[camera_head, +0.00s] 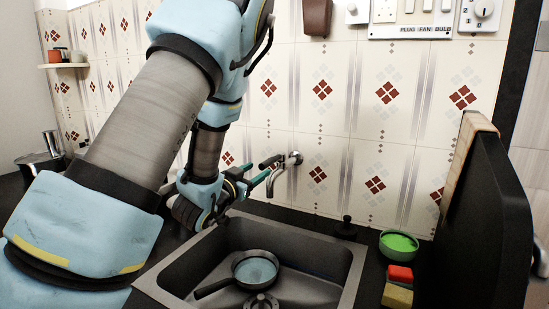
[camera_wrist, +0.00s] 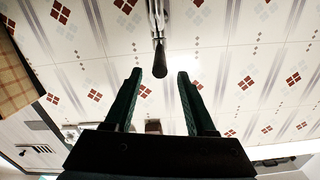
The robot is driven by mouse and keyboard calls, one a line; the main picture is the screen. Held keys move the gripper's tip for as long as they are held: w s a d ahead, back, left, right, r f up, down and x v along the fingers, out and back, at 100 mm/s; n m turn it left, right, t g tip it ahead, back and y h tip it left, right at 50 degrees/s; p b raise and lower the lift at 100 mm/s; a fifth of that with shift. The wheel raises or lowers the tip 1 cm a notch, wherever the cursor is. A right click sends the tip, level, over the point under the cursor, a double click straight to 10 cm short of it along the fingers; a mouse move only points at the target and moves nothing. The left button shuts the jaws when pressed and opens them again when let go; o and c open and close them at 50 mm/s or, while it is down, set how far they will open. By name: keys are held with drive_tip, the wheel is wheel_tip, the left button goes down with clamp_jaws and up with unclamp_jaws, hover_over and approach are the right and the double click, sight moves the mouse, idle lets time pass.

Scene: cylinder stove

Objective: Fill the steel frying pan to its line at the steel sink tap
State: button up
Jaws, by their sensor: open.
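The steel frying pan (camera_head: 257,271) rests in the steel sink (camera_head: 335,290), its dark handle pointing left. Its inside looks pale blue-grey; I cannot tell the water level or make out the line. The tap (camera_head: 292,160) comes out of the tiled wall above the sink, with a dark-ended lever reaching left. No stream shows below its spout. My gripper (camera_head: 267,171) is open at the lever. In the wrist view, the two dark green fingers of my gripper (camera_wrist: 159,75) stand apart on either side of the lever's dark end (camera_wrist: 160,62); I cannot tell whether they touch it.
A green bowl (camera_head: 399,244), a red sponge (camera_head: 399,277) and a yellow sponge (camera_head: 397,296) are right of the sink. A black knob (camera_head: 346,227) stands behind it. A tall dark panel (camera_head: 487,220) closes the right side. A pot (camera_head: 42,163) is at far left.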

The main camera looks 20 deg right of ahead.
sight(272, 161)
drive_tip(key=p+x, duration=0.3)
drive_tip(key=x, duration=0.7)
drive_tip(key=shift+p, duration=0.35)
drive_tip(key=shift+c, duration=0.3)
clamp_jaws()
idle(0.5)
